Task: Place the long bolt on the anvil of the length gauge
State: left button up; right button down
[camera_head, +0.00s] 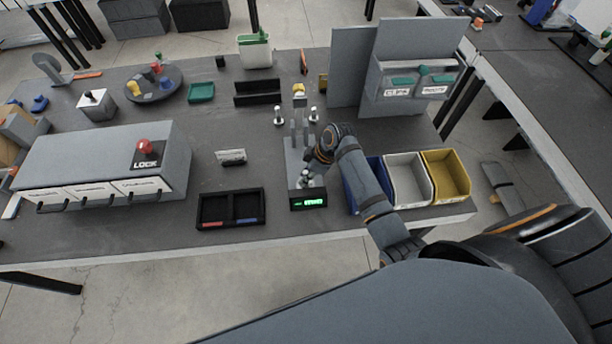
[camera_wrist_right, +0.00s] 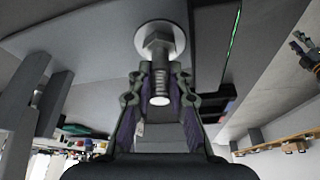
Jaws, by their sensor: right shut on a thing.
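The length gauge (camera_head: 291,160) stands at the middle of the table, with an upright column and a green lit display (camera_head: 309,202) at its near end. My right gripper (camera_head: 307,178) is low over the gauge's base. In the right wrist view my right gripper (camera_wrist_right: 160,88) is shut on the silver long bolt (camera_wrist_right: 158,62), fingers on either side of its shank. The bolt's hex head points at a pale round disc, apparently the anvil (camera_wrist_right: 178,35), and overlaps it. I cannot tell whether they touch. My left gripper is not in view.
A black two-part tray (camera_head: 231,226) lies left of the gauge. Blue, white and yellow bins (camera_head: 447,176) stand right of it, partly behind my right arm. A grey cabinet with a red LOCK knob (camera_head: 145,147) is at left. Small posts (camera_head: 279,117) stand beside the column.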

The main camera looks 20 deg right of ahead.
jog(key=c, duration=1.3)
grip_release()
jog(key=v, duration=1.2)
jog(key=shift+r+b, duration=0.15)
jog(key=shift+b, duration=0.2)
jog(key=shift+d, duration=0.1)
